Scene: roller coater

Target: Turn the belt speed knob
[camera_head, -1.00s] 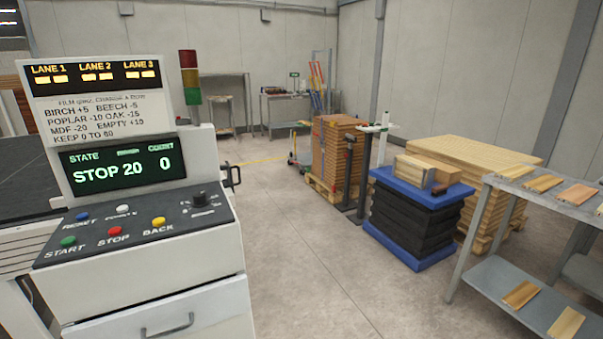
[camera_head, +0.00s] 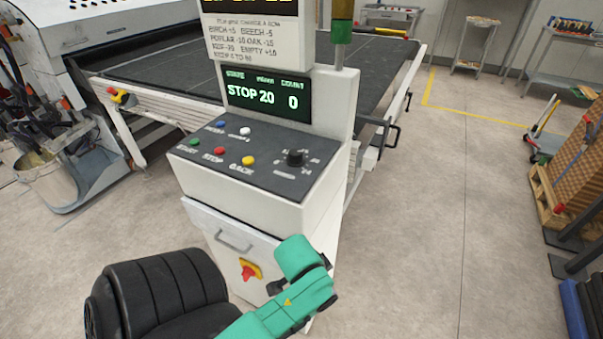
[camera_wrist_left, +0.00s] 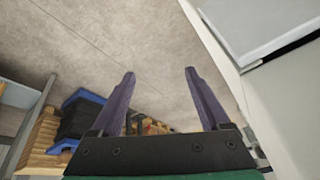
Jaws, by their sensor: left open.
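The black round knob (camera_head: 295,157) stands at the right end of the control panel (camera_head: 258,160) in the head view, with pale marks around it. My green left arm (camera_head: 290,290) comes in from the bottom, below the panel and in front of the cabinet. Its fingers cannot be made out in the head view. In the left wrist view my left gripper (camera_wrist_left: 160,73) is open, with two purple fingers wide apart and nothing between them. It is apart from the knob, which does not show in that view. My right gripper is in neither view.
The display (camera_head: 267,95) reads STOP 20 and count 0. Several coloured buttons (camera_head: 219,151) sit left of the knob. A drawer handle (camera_head: 234,241) and red-yellow switch (camera_head: 250,270) are on the cabinet front. Floor (camera_head: 420,230) right of the cabinet is clear.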

